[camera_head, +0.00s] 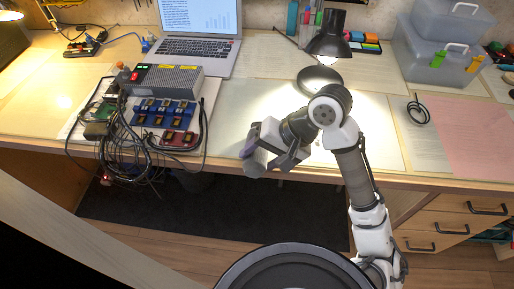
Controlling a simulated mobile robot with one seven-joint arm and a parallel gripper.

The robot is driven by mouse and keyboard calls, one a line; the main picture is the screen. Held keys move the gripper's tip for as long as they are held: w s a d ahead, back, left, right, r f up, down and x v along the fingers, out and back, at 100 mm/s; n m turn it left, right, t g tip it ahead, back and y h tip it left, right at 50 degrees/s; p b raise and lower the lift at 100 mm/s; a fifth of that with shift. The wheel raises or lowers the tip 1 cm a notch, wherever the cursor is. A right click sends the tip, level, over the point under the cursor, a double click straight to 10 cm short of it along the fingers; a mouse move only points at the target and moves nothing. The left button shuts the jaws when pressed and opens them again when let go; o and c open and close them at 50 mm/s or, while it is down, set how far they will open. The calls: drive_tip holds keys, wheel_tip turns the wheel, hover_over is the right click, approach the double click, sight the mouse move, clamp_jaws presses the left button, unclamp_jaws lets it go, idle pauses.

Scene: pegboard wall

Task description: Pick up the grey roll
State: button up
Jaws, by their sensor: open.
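A small grey cylindrical shape, which looks like the grey roll (256,162), is at the front edge of the desk. It is partly hidden by my gripper (267,158). My gripper reaches in from the right, low over the desk's front edge, with its fingers pointing down and left. The fingers are apart, one on the far left side of the grey shape and one on its right. I cannot tell whether they touch it.
A grey power unit (168,80) with blue and red blocks and tangled cables stands to the left. A laptop (197,45) and a black lamp (331,40) are behind. A clear bin (440,45) stands back right. Papers cover the desk to the right.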

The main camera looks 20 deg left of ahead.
drive_tip(key=shift+c, duration=0.4)
drive_tip(key=c, duration=0.8)
drive_tip(key=shift+o, duration=0.2)
wheel_tip(320, 180, up, 20)
drive_tip(key=p, duration=0.3)
drive_tip(key=shift+p, duration=0.3)
